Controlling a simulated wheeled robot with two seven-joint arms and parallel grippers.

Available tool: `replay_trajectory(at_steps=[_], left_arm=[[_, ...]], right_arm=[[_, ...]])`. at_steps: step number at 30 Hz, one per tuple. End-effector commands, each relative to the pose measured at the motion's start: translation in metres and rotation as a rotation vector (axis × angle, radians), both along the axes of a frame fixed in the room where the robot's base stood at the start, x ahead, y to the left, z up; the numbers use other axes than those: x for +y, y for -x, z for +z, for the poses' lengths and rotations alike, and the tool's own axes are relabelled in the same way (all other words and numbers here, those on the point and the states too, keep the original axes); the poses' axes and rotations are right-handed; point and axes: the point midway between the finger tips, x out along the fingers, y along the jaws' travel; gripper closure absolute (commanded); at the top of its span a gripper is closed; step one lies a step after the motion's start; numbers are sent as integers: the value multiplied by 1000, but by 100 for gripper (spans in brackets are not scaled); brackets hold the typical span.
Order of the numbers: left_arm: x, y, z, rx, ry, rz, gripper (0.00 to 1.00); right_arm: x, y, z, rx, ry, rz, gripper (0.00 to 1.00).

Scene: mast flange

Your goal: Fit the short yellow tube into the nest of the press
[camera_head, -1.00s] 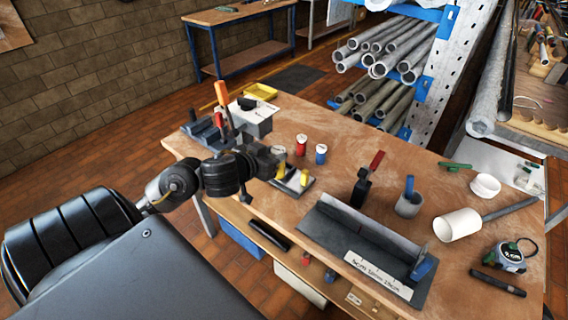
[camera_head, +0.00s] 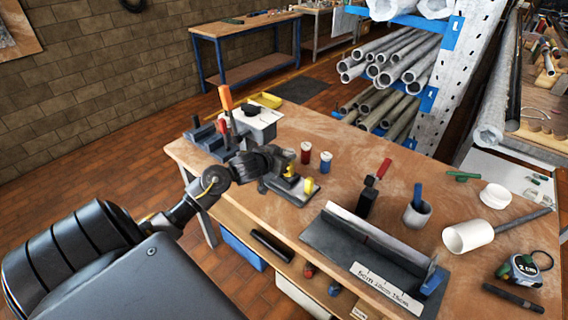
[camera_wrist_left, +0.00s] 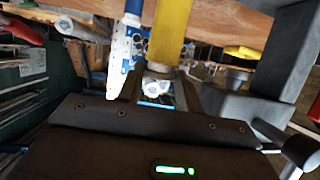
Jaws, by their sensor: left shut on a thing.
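My left gripper (camera_head: 283,163) is shut on a short yellow tube. The tube (camera_wrist_left: 172,32) stands out beyond the fingers in the left wrist view, and only a small part of yellow (camera_head: 291,170) shows by the fingertips in the head view. The gripper is over the back left part of the table, above or beside a grey base plate (camera_head: 283,196). Another yellow piece (camera_head: 309,187) stands at that plate. I cannot tell which part is the press's nest; the arm hides some of this area. My right gripper is out of view.
A red spool (camera_head: 306,152) and a blue spool (camera_head: 326,161) stand just right of the gripper. A fixture with an orange handle (camera_head: 226,97) stands behind it. A red-handled clamp (camera_head: 371,190) and a grey angled tray (camera_head: 365,240) are further right. Bare tabletop lies between.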

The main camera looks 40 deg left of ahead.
Motion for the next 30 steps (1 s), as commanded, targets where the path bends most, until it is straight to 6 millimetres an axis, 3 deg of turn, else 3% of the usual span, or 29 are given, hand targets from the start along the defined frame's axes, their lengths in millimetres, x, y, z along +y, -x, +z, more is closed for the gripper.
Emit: replay_trajectory(at_steps=[8,20,21,26,30], left_arm=[[2,-3,-32,2,2,2,100],[2,-3,-38,0,1,1,100],[2,-3,-38,0,0,1,62],[2,-3,-38,1,0,1,43],[2,-3,-38,1,0,0,43]], right_arm=[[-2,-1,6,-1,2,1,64],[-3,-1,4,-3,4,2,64],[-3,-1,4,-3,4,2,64],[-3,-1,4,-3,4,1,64],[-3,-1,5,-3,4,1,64]])
